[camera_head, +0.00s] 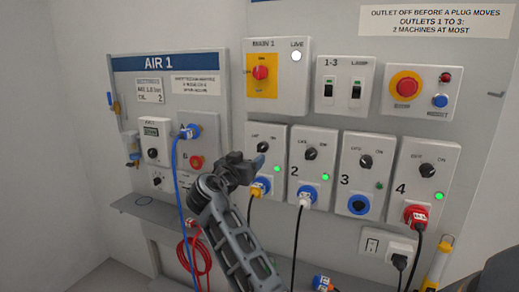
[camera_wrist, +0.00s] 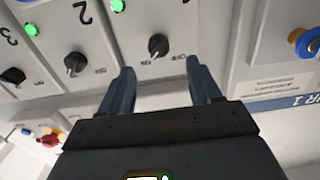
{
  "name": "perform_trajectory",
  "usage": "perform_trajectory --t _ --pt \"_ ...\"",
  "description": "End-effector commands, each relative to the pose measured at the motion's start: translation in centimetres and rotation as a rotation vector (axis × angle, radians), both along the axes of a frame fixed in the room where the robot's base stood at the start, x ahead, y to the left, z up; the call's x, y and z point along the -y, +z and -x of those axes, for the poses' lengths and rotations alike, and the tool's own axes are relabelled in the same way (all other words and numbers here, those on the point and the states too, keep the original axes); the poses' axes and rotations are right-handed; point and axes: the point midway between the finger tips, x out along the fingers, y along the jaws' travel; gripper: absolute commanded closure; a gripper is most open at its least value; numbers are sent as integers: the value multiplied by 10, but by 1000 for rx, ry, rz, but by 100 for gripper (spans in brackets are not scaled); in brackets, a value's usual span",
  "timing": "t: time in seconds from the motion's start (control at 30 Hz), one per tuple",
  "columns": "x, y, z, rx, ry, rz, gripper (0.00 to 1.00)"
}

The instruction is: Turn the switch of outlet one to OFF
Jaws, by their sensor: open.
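The outlet one panel (camera_head: 270,133) is on the wall board, partly hidden by my gripper (camera_head: 256,164) in the head view. Its black rotary switch (camera_head: 262,147) also shows in the wrist view (camera_wrist: 158,45). In the wrist view its pointer leans toward the ON label. Its green lamp (camera_head: 277,169) is lit. My gripper is open and empty in the wrist view (camera_wrist: 160,66). The switch shows ahead, between and beyond the two fingertips, apparently not touched.
Outlet two (camera_head: 309,158) stands close on the right, plugged in with its lamp lit. Outlets three (camera_head: 366,165) and four (camera_head: 427,170) follow. MAIN 1 (camera_head: 277,78) is above. The AIR 1 board (camera_head: 168,63) with a blue hose (camera_head: 177,175) is at left.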

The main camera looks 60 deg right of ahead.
Motion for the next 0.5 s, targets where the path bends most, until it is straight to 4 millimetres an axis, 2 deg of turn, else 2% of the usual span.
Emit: perform_trajectory --t 0.17,0.5 --pt "15 8 0 9 -22 4 37" --pt "65 8 -4 9 -19 3 37"
